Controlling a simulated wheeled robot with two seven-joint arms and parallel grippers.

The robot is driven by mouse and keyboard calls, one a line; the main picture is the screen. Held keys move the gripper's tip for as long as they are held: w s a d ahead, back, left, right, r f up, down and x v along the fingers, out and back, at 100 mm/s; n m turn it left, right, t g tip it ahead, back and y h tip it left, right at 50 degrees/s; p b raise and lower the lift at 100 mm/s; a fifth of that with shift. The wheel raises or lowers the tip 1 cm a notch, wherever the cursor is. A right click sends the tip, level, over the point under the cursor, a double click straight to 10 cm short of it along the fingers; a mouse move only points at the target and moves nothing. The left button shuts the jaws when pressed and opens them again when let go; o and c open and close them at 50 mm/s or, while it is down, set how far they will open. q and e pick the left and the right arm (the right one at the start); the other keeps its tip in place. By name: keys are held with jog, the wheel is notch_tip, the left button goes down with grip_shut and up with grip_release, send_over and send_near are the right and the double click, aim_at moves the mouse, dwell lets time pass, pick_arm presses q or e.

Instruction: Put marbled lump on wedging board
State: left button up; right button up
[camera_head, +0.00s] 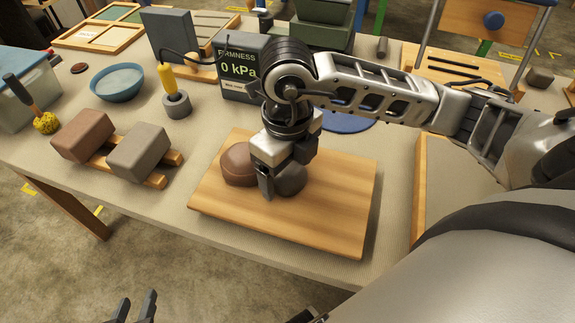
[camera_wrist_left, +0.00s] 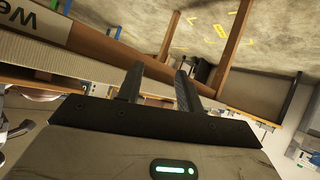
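My right gripper (camera_head: 283,172) points down over a plain wooden board (camera_head: 325,215). Its fingers are apart at a dark grey lump (camera_head: 291,181), and I cannot tell whether they grip it. A brown lump (camera_head: 237,164) sits left of the dark one, seemingly touching it or nearly so. No marbling is clear on either lump; the gripper hides part of both. A framed board with a pale surface (camera_head: 446,190) lies to the right, partly hidden by my right arm. My left gripper (camera_head: 135,308) is low in front of the table, open and empty; it also shows in the left wrist view (camera_wrist_left: 157,88).
A brown block (camera_head: 83,136) and a grey block (camera_head: 139,152) rest on wooden slats at left. A blue bowl (camera_head: 118,82), a yellow-handled tool (camera_head: 168,80) and a firmness display reading 0 kPa (camera_head: 238,70) stand behind. Bare tabletop lies left of the wooden board.

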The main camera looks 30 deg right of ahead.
aim_at(288, 168)
notch_tip(288, 168, up, 12)
jog(key=p, duration=0.2)
jog(key=shift+r, duration=0.2)
jog(key=shift+s, duration=0.1)
dwell(0.6)
